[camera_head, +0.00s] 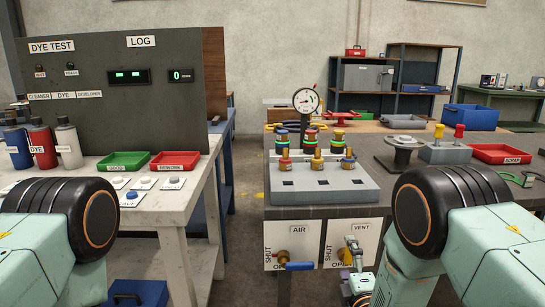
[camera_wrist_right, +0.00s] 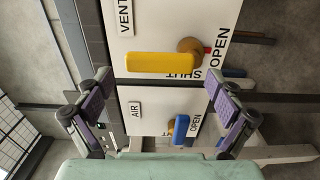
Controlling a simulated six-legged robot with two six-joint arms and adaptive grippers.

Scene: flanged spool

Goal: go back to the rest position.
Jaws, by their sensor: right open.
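My right gripper (camera_head: 358,281) is low at the front of the right bench, before the VENT panel (camera_head: 367,228). In the right wrist view its two purple-padded fingers (camera_wrist_right: 158,98) stand wide apart with nothing between the pads. The yellow vent handle (camera_wrist_right: 160,62) and the blue air handle (camera_wrist_right: 181,130) show beyond them, apart from the fingers. In the head view the yellow handle (camera_head: 345,257) is partly hidden by the gripper; the blue handle (camera_head: 299,266) lies level. My left arm shows at the lower left, but its gripper is out of the picture.
A grey valve block (camera_head: 320,188) with a gauge (camera_head: 306,100) stands on the right bench, beside a grey flanged part (camera_head: 404,143) and a red tray (camera_head: 499,154). The left bench carries bottles (camera_head: 42,145), trays and buttons. A floor gap separates the benches.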

